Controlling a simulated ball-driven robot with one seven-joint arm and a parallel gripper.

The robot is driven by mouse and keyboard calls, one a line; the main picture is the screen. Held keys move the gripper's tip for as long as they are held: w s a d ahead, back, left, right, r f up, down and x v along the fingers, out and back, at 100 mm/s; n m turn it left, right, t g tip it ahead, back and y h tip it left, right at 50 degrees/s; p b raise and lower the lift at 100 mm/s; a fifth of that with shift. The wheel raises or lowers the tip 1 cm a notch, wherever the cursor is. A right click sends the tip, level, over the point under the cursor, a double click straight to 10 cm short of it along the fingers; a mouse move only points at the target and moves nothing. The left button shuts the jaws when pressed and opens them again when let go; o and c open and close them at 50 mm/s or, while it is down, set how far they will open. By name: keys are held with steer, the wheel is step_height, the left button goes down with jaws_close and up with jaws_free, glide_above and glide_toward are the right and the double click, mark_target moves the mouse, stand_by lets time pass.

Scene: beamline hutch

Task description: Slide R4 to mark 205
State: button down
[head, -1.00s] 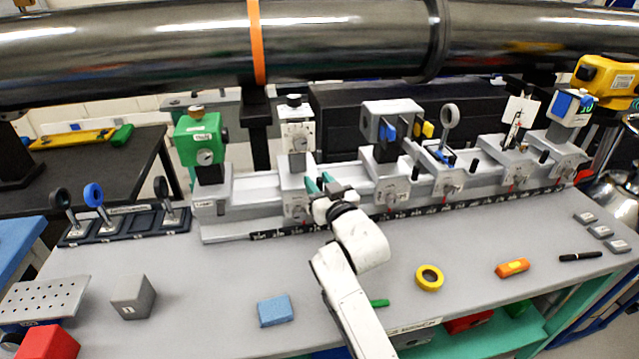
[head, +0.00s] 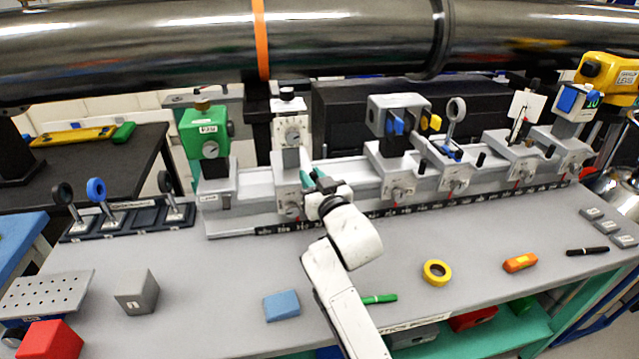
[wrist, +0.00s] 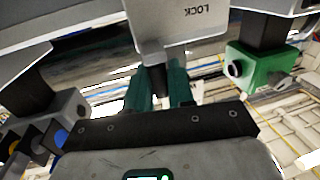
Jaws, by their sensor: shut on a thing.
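A grey carriage with a white dial block (head: 291,132) on top stands on the rail, second from the left. No R4 label is readable on it. My gripper (head: 316,181) is at its right front side, with teal fingers. In the wrist view, my gripper (wrist: 159,82) is shut on a dark stem under the carriage's plate marked LOCK (wrist: 195,25). The black scale strip (head: 440,203) runs along the rail's front; its numbers, 205 included, are too small to read. Red pointers show at several carriages.
A green unit (head: 205,143) stands at the rail's left end, with a short gap to the carriage. Right of it, a wider stretch is free up to a carriage with a grey box (head: 398,112). Other carriages stand farther right. A blue block (head: 281,306) and yellow tape (head: 437,272) lie in front.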

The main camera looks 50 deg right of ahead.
steer(key=shift+w+a+b, duration=0.55)
steer(key=shift+a, duration=0.3)
steer(key=shift+w+a+b, duration=0.55)
steer(key=shift+a, duration=0.25)
steer(key=c, duration=1.2)
jaws_free()
steer(key=shift+o, duration=0.2)
steer(key=shift+s, duration=0.1)
steer(key=b+v, duration=0.1)
steer(key=v, duration=0.9)
steer(key=shift+s, duration=0.3)
steer(key=shift+a, duration=0.1)
